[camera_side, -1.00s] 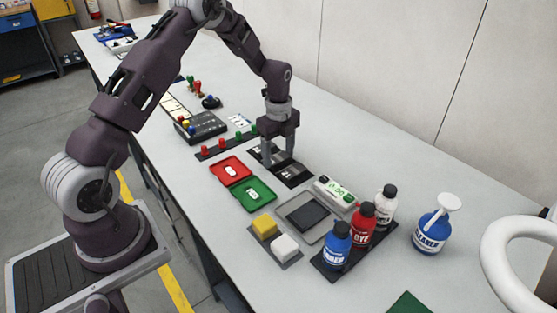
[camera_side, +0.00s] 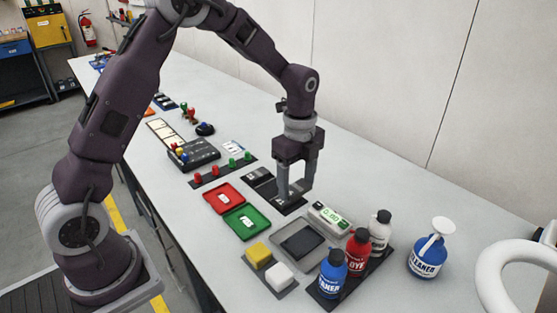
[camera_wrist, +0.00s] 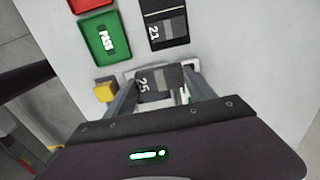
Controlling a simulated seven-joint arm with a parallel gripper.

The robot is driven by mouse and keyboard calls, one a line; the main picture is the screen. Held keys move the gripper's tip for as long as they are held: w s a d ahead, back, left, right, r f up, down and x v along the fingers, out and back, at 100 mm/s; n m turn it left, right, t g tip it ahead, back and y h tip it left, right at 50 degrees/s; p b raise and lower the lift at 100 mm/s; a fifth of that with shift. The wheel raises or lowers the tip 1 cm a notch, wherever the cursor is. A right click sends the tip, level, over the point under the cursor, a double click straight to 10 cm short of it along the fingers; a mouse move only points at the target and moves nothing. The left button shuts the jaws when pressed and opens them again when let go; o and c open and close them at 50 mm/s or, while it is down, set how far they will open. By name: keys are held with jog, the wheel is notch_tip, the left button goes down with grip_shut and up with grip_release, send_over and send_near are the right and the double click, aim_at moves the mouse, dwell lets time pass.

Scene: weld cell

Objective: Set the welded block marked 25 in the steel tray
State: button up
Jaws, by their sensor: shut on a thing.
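The welded block marked 25 (camera_wrist: 155,80) is a grey block with white digits, gripped between the fingers in the wrist view. My gripper (camera_side: 296,194) is shut on it, over the near end of the black mat (camera_side: 262,196) in the side view. There the fingers hide most of the block, and I cannot tell its exact height. The steel tray (camera_side: 288,250) is a grey shallow tray with a dark inner floor, in front of my gripper and apart from it. Another block, marked 21 (camera_wrist: 154,32), lies on the mat.
A red tray (camera_side: 237,199) and a green tray (camera_side: 240,235) lie left of the steel tray. A white-and-green device (camera_side: 330,215) stands behind it. Blue (camera_side: 333,272), red (camera_side: 357,252) and white (camera_side: 380,232) bottles stand to its right. Yellow (camera_side: 258,255) and white (camera_side: 280,275) blocks sit in front.

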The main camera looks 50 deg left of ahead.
send_over(301, 243)
jog(key=shift+w+f, duration=0.2)
jog(key=shift+f, duration=1.85)
jog(key=shift+w+f, duration=0.15)
jog(key=shift+f, duration=1.85)
jog(key=shift+f, duration=0.1)
jog(key=o, duration=1.7)
jog(key=shift+o, duration=0.6)
jog(key=shift+f, duration=0.1)
jog(key=shift+s, duration=0.15)
jog(key=shift+s, duration=0.1)
